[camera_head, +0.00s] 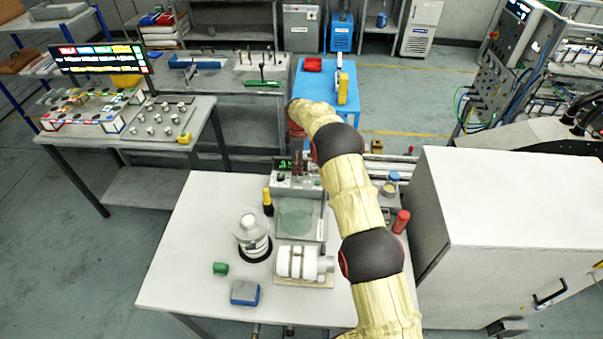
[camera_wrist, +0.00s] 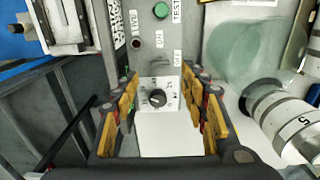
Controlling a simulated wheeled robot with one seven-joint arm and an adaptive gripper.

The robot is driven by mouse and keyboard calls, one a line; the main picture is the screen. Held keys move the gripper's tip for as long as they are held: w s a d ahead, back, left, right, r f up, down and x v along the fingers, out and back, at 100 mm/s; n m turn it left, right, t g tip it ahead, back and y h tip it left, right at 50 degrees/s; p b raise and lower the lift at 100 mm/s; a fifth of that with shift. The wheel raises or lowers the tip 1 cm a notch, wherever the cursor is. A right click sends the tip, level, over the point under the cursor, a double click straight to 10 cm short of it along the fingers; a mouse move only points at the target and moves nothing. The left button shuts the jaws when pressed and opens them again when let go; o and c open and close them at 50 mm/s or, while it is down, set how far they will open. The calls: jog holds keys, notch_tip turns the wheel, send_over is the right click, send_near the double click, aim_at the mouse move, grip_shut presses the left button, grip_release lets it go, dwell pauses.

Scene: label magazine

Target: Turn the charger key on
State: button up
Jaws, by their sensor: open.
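A round dark knob (camera_wrist: 158,98) sits on a small white marked plate on a grey panel (camera_wrist: 150,60) in the wrist view. It looks like the charger key, but its markings are too small to read, so I cannot tell its setting. My gripper (camera_wrist: 158,80) is open, with its yellow-padded fingers on either side of the knob and nothing between them. I cannot tell whether the fingers touch the panel. In the head view, a grey device (camera_head: 290,181) with a small green display stands on the white table, partly hidden by my arm.
A green button (camera_wrist: 161,10) marked TEST and a small dark red button lie beyond the knob. A white roll (camera_wrist: 290,125) and a greenish disc (camera_wrist: 245,45) lie to the right. The white table (camera_head: 185,270) also holds a blue block (camera_head: 245,293) and a red cylinder (camera_head: 401,221).

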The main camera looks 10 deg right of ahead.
notch_tip(320, 180, down, 7)
jog(key=shift+r+p, duration=0.15)
jog(key=shift+p, duration=0.55)
jog(key=shift+c, duration=0.8)
grip_shut()
